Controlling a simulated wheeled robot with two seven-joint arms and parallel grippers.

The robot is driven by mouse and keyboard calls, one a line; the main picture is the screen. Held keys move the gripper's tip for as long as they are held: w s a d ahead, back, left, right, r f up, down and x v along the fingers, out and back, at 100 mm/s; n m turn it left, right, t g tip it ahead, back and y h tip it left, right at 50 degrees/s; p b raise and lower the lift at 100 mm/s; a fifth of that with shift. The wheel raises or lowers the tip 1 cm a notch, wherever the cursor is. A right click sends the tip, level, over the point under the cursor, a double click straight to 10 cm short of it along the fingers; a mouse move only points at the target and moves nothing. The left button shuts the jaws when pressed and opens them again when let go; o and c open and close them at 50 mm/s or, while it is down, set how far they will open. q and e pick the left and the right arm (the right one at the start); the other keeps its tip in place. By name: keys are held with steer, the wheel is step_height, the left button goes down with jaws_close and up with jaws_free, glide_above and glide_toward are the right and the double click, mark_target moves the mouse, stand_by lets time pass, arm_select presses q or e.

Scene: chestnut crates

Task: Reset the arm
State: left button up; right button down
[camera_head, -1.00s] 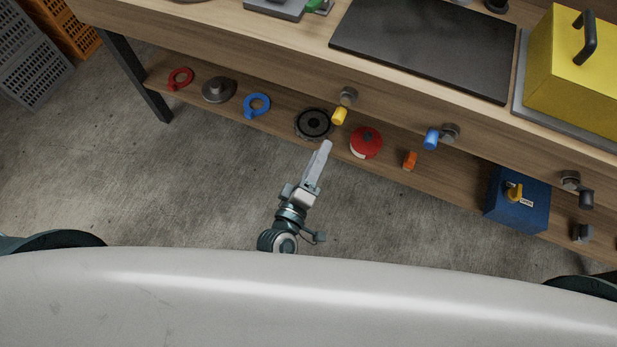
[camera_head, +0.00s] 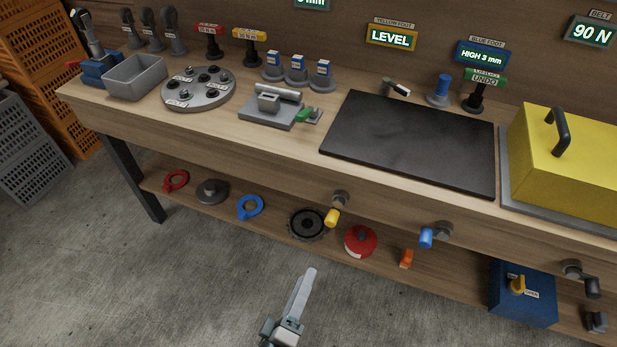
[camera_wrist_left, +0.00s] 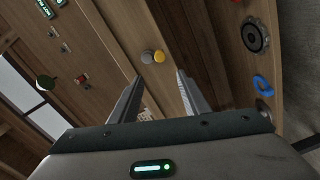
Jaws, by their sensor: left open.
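My left gripper (camera_head: 303,296) shows at the bottom middle of the head view, in front of the workbench (camera_head: 230,149) and over the concrete floor. In the left wrist view its two fingers (camera_wrist_left: 158,92) stand apart with nothing between them. Beyond the fingertips is the wooden bench front with a grey knob and yellow handle (camera_wrist_left: 153,57). The gripper touches nothing that I can see. My right gripper is not in view.
The bench top holds a black mat (camera_head: 410,140), a yellow box (camera_head: 565,160), a grey round plate (camera_head: 198,90) and a grey bin (camera_head: 135,77). The lower shelf holds a red round thing (camera_head: 361,241) and a blue box (camera_head: 522,292). Crates (camera_head: 30,150) stand at left. The floor in front is clear.

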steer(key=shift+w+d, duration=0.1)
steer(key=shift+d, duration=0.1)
arm_select(q)
steer(key=s+a+f+m+g+y, duration=0.1)
steer(key=a+f+m+g, duration=0.2)
steer(key=f, duration=0.8)
steer(key=s+a+f+m+g, duration=0.2)
steer(key=f+m, duration=0.3)
steer(key=f, duration=0.7)
steer(key=s+a+f+m+g+y, duration=0.1)
steer(key=s+a+f+m+g, duration=0.1)
steer(key=f, duration=0.5)
steer(key=s+a+f+m+g+y, duration=0.1)
steer(key=s+a+f+m+g, duration=0.1)
steer(key=s+a+f, duration=0.3)
steer(key=shift+s+a+f+m+y, duration=0.35)
steer(key=shift+f+m, duration=0.25)
steer(key=shift+f, duration=0.7)
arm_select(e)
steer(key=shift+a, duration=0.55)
arm_select(q)
steer(key=shift+w, duration=0.1)
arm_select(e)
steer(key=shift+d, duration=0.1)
